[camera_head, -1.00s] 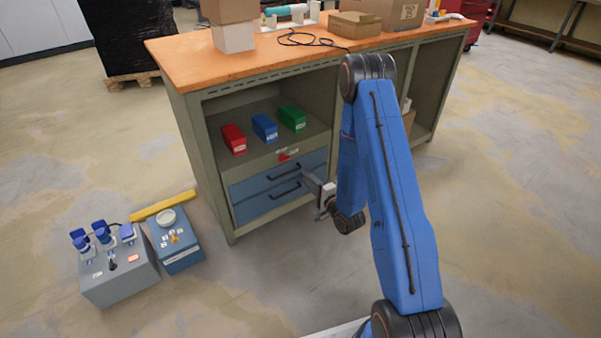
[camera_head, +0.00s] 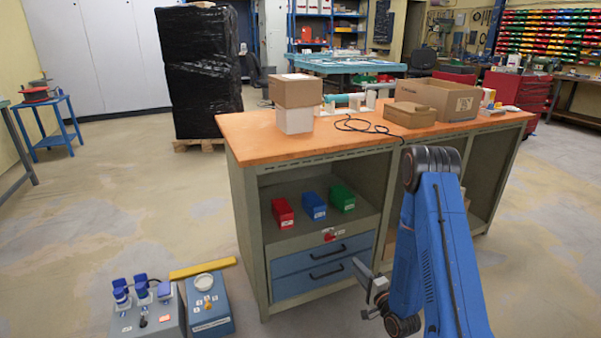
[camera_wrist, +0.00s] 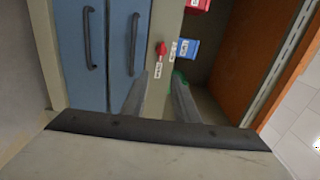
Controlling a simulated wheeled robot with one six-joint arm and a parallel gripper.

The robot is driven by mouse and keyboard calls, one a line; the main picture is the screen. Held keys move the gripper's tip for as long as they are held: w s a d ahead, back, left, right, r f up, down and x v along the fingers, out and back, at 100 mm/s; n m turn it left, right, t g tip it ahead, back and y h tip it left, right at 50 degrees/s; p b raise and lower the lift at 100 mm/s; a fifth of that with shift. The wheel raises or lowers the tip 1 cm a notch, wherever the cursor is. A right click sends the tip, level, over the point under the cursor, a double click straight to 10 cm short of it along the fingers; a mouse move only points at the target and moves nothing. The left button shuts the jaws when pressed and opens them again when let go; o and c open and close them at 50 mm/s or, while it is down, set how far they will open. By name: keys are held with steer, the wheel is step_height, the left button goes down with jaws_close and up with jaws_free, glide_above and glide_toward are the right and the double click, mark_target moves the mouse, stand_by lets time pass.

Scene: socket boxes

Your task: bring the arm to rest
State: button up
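My blue arm (camera_head: 440,255) is bent with its elbow up, at the right front of the workbench (camera_head: 300,143). My gripper (camera_head: 362,275) is low, in front of the right end of the two blue drawers (camera_head: 322,267). Its two fingers also show in the wrist view (camera_wrist: 158,100), with a gap between them and nothing held. Both drawers look shut. They also show in the wrist view (camera_wrist: 72,50). A red knob (camera_head: 329,236) with labels sits above the drawers, and it also shows in the wrist view (camera_wrist: 162,48).
Red (camera_head: 283,213), blue (camera_head: 314,205) and green (camera_head: 342,197) bins stand on the shelf. A grey socket box (camera_head: 150,318) and a blue box (camera_head: 209,304) stand on the floor at left, by a yellow bar (camera_head: 203,268). Cartons (camera_head: 445,97) are on the bench top.

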steer(key=s+d+r+n+g+h, duration=0.2)
steer(key=s+r+n+g+h, duration=0.15)
steer(key=r, duration=0.75)
steer(key=s+d+r+n+g+h, duration=0.1)
steer(key=s+r+n+g+h, duration=0.3)
steer(key=r, duration=0.7)
steer(key=s+a+r+n+g, duration=0.1)
steer(key=s+r+n, duration=0.1)
steer(key=s, duration=0.9)
steer(key=s+r+n+g+y, duration=0.1)
steer(key=s+r, duration=0.4)
steer(key=s, duration=0.6)
steer(key=s+a+r+n+g+y, duration=0.1)
steer(key=s+r+n+g, duration=0.1)
steer(key=s, duration=0.9)
step_height(320, 180, up, 2)
steer(key=shift+s+a+r+n+g, duration=0.1)
steer(key=shift+s+a+n+g, duration=0.2)
steer(key=shift+n, duration=0.55)
steer(key=shift+o, duration=0.2)
steer(key=shift+w, duration=0.1)
